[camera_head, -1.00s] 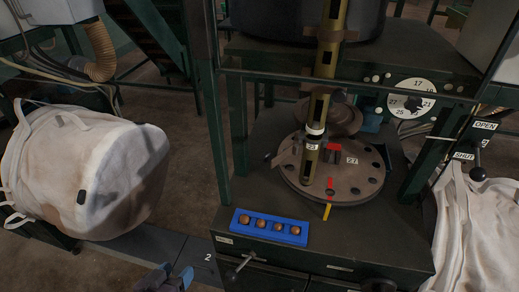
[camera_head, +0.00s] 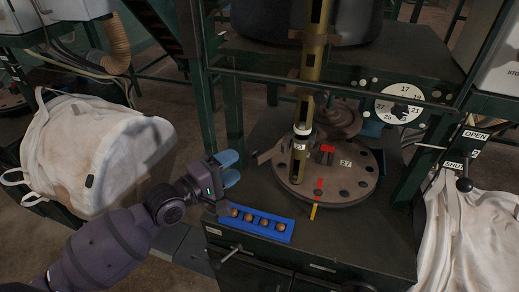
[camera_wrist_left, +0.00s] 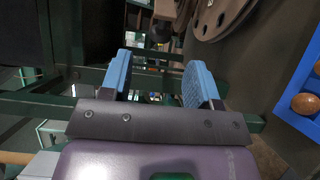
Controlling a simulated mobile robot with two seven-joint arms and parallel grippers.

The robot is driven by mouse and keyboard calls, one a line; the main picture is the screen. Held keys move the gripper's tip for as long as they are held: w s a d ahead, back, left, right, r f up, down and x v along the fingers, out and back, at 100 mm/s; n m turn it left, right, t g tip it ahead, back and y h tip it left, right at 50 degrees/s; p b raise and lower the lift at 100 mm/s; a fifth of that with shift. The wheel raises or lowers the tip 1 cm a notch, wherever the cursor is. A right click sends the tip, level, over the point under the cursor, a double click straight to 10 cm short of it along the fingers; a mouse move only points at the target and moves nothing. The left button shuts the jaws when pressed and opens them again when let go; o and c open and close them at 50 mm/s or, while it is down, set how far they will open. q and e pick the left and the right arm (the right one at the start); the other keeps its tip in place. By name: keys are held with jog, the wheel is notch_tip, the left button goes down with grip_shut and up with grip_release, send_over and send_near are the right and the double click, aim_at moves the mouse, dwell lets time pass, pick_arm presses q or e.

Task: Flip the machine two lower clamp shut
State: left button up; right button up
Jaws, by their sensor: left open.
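My left gripper (camera_head: 230,168) is raised in front of the machine, above and behind the left end of a blue tray in the picture. Its blue fingers are apart and empty, and in the left wrist view (camera_wrist_left: 158,80) nothing lies between them. A lever with a black knob (camera_head: 464,184) stands at the right beside OPEN and SHUT labels. A small bar handle (camera_head: 230,255) sits on the front of the machine's cabinet, below the gripper. I cannot tell which part is the lower clamp. The right gripper is not in view.
The blue tray (camera_head: 248,229) holds several brown balls. A round plate with holes (camera_head: 345,188) sits on the cabinet top under a tall brass tube (camera_head: 316,60). A white bag (camera_head: 90,150) bulges at the left, and another (camera_head: 470,240) hangs at the right. Green posts frame the machine.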

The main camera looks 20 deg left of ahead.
aim_at(259, 151)
pick_arm(q)
jog(key=x, duration=0.9)
jog(key=shift+w+d, duration=0.1)
jog(key=shift+d, duration=0.05)
jog(key=shift+c, duration=0.2)
grip_shut()
